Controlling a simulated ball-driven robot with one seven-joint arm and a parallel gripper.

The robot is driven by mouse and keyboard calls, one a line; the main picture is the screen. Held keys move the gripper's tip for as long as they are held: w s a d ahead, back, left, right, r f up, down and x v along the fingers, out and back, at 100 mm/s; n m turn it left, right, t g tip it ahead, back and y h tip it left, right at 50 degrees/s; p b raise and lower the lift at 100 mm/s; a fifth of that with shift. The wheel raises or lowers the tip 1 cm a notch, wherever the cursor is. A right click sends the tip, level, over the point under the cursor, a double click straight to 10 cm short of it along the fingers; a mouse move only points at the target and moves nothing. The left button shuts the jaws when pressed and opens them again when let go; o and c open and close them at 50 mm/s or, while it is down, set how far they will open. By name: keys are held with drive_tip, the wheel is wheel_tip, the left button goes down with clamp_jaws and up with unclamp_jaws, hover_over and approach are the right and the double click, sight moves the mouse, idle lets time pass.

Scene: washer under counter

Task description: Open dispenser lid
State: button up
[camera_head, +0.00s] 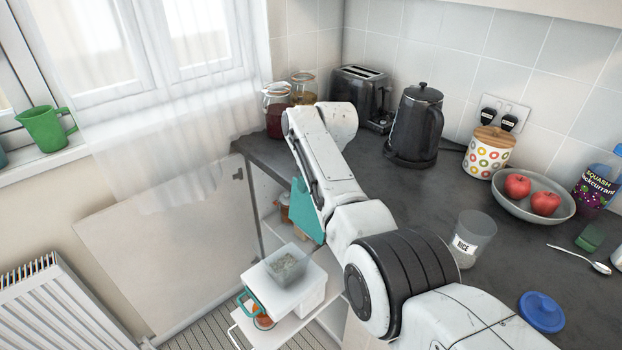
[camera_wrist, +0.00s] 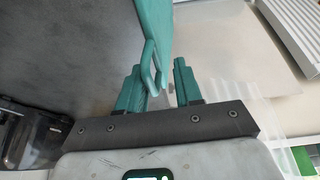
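A clear tub (camera_head: 288,267) with pale grains inside sits on a white box on the pull-out rack; I take it to be the dispenser. My arm hides the gripper in the head view.
The dark counter (camera_head: 398,179) holds a kettle (camera_head: 416,128), toaster (camera_head: 361,97), two jars, a rice tub (camera_head: 472,240), a fruit bowl (camera_head: 536,207) and a blue lid (camera_head: 541,311). An open cabinet door (camera_head: 150,250) stands left of the rack, near a radiator (camera_head: 48,310).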

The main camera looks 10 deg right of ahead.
drive_tip(key=shift+r, duration=0.15)
drive_tip(key=v, duration=1)
drive_tip(key=shift+r, duration=0.2)
drive_tip(key=shift+s+d, duration=0.1)
drive_tip(key=shift+s, duration=0.05)
